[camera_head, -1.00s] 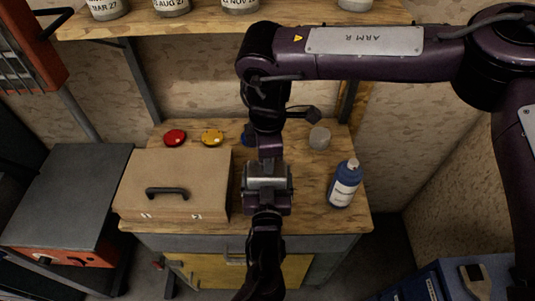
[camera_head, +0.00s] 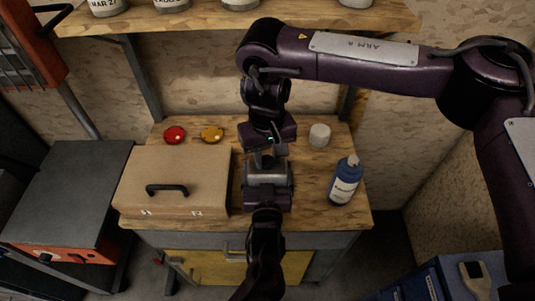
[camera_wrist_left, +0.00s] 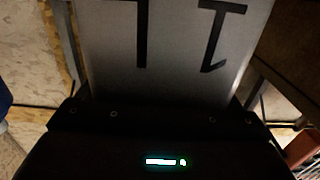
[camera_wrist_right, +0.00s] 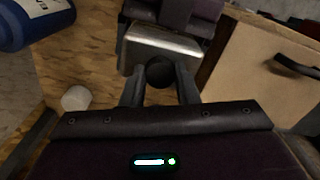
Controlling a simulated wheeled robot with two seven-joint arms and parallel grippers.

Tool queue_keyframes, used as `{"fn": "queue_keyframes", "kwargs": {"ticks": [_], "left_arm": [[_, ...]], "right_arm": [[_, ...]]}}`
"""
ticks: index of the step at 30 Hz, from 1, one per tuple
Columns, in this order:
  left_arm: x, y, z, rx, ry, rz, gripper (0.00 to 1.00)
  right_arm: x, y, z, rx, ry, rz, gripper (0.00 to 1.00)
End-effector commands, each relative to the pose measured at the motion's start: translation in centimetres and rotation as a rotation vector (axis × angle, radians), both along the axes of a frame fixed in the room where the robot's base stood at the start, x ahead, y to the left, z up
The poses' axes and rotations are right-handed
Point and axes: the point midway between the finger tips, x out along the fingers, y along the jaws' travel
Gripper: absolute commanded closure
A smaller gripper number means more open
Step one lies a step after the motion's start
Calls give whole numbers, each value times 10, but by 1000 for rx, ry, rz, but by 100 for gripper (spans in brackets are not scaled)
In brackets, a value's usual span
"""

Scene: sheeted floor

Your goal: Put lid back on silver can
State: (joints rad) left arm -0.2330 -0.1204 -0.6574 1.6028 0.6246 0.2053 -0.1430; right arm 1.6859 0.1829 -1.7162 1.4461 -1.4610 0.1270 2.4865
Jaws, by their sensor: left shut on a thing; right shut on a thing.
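The silver can (camera_head: 268,178) is upright over the workbench's front middle. My left gripper (camera_head: 267,198) is shut on it from the front. Its grey side with large black lettering fills the upper left wrist view (camera_wrist_left: 170,45). My right gripper (camera_head: 268,158) is above the can, pointing down. In the right wrist view its fingers (camera_wrist_right: 160,88) are shut on a round black knob, which I take as the lid's (camera_wrist_right: 160,71). The silver can shows just beyond the knob (camera_wrist_right: 160,45). The lid's rim is hidden, so I cannot tell whether it is seated.
A tan case (camera_head: 175,180) lies left of the can, and a blue bottle (camera_head: 345,181) stands to its right. A small whitish cylinder (camera_head: 319,135) and red (camera_head: 174,135) and yellow (camera_head: 212,134) round items sit at the back. A shelf (camera_head: 300,20) hangs above.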

Motion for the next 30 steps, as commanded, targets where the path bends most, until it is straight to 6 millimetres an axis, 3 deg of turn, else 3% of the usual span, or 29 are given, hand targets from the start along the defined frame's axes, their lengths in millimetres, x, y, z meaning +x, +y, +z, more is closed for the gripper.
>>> {"fn": "queue_keyframes", "kwargs": {"ticks": [6, 17, 18, 22, 30], "left_arm": [[0, 0, 1, -1, -1, -1, 77], [0, 0, 0, -1, -1, -1, 77], [0, 0, 1, -1, -1, -1, 77], [0, 0, 1, -1, -1, -1, 77], [0, 0, 0, -1, -1, -1, 77]], "right_arm": [[1, 1, 1, 1, -2, -311, 93], [1, 1, 1, 2, -2, -365, 93], [1, 1, 1, 2, -2, -365, 70], [1, 1, 1, 2, -1, -364, 53], [0, 1, 1, 1, -1, -363, 51]]}}
